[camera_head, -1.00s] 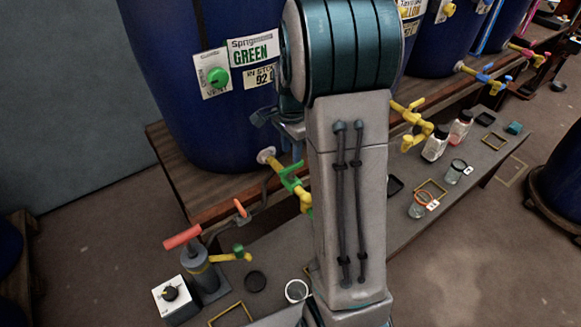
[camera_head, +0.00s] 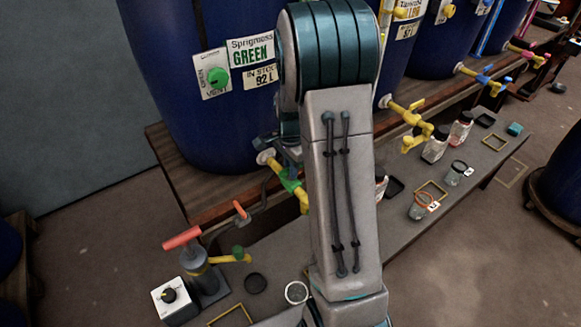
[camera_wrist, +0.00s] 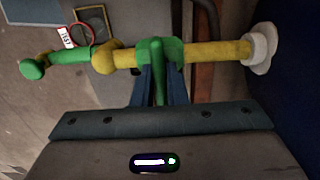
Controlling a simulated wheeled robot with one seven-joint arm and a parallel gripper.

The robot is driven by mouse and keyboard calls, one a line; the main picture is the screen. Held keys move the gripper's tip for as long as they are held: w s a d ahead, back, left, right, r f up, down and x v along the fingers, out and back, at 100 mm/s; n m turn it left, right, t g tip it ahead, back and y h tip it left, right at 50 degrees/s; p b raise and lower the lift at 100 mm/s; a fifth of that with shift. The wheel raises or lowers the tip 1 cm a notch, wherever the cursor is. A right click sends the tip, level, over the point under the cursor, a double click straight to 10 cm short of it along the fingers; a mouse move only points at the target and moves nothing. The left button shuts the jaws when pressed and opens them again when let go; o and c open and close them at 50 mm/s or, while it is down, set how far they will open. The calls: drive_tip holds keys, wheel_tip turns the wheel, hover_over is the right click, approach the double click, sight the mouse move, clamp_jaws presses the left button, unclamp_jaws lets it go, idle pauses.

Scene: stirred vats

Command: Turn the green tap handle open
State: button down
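The green tap handle (camera_wrist: 158,72) sits on the yellow tap (camera_wrist: 215,53) of the blue vat (camera_head: 200,120) labelled GREEN. In the wrist view its lever points toward me, between the two dark blue fingers of my gripper (camera_wrist: 161,88). The fingers flank the lever closely; I cannot tell whether they grip it or leave a small gap. In the head view the green part of the tap (camera_head: 290,184) shows just below my gripper (camera_head: 289,160), and my arm hides part of the tap. The tap's green-tipped spout (camera_wrist: 68,57) extends left in the wrist view.
A red-handled pump (camera_head: 195,255) and a white dial box (camera_head: 172,300) stand at lower left. A yellow tap (camera_head: 410,115) on the neighbouring vat is right of my arm. Jars (camera_head: 420,205) and bottles (camera_head: 436,145) stand on the lower bench at right.

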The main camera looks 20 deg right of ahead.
drive_tip(key=shift+n, duration=0.3)
drive_tip(key=n, duration=0.3)
drive_tip(key=shift+n+b, duration=0.3)
drive_tip(key=n, duration=0.4)
drive_tip(key=shift+n, duration=0.3)
drive_tip(key=n, duration=0.4)
drive_tip(key=shift+b, duration=0.35)
drive_tip(key=shift+n, duration=2.5)
